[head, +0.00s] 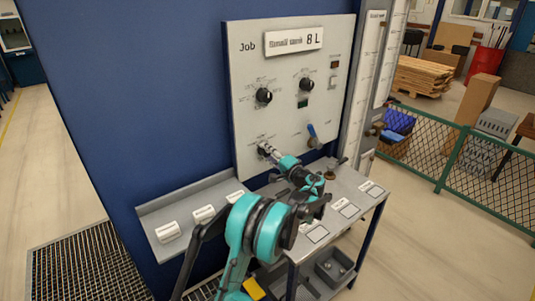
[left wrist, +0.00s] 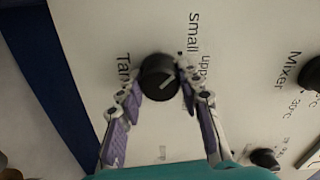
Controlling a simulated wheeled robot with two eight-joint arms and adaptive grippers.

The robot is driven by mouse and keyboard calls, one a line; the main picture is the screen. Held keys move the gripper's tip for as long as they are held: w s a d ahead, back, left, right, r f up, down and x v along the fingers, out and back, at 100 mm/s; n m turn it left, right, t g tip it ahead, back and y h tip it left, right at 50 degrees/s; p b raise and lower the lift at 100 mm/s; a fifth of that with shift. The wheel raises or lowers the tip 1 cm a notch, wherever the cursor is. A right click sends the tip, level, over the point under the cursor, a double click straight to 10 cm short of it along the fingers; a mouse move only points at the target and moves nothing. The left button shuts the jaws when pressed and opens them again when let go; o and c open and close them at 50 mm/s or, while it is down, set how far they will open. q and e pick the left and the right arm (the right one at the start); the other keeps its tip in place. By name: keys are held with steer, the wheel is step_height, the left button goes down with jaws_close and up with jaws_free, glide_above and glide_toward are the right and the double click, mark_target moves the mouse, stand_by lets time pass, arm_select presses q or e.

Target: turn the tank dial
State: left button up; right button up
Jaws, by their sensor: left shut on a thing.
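The tank dial (left wrist: 157,78) is a round black knob on the pale panel in the left wrist view. A partly covered label starting "Tan" is beside it, with "small" and a cut-off "Upp" near its other side. A light pointer line shows on its face. My left gripper (left wrist: 159,79) has one finger on each side of the knob and is shut on it. In the head view my left gripper (head: 268,152) reaches the lower left of the panel, and its fingers mostly hide the dial. My right gripper is in neither view.
A grey shelf (head: 345,184) with labels lies below. A green mesh fence (head: 470,165) stands at right.

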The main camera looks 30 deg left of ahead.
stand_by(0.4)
arm_select(q)
steer(key=o, duration=1.2)
steer(key=shift+c, duration=0.2)
steer(key=v, duration=1.2)
